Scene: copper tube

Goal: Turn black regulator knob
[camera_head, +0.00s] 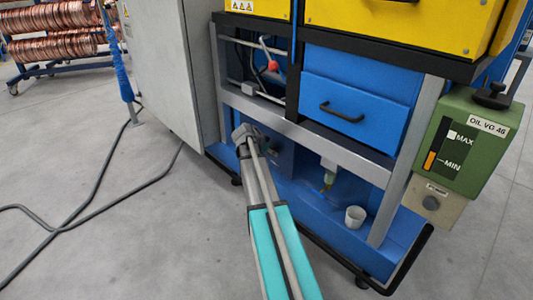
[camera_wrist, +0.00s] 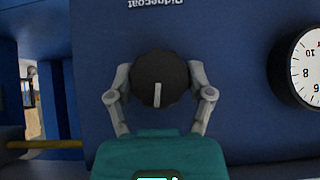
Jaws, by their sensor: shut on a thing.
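The black regulator knob (camera_wrist: 160,72) is round with a light pointer mark on its face, and sits on a dark blue panel (camera_wrist: 240,40) in the wrist view. My gripper (camera_wrist: 160,84) has one finger on each side of the knob, shut on it. The mark runs nearly straight up and down in the wrist view, tilted slightly. In the head view my gripper (camera_head: 245,134) reaches into the lower part of the blue machine, and the arm hides the knob there.
A white-faced gauge (camera_wrist: 306,68) is right of the knob. A red-tipped lever (camera_head: 272,64) is above. A cable (camera_head: 75,215) lies on the floor.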

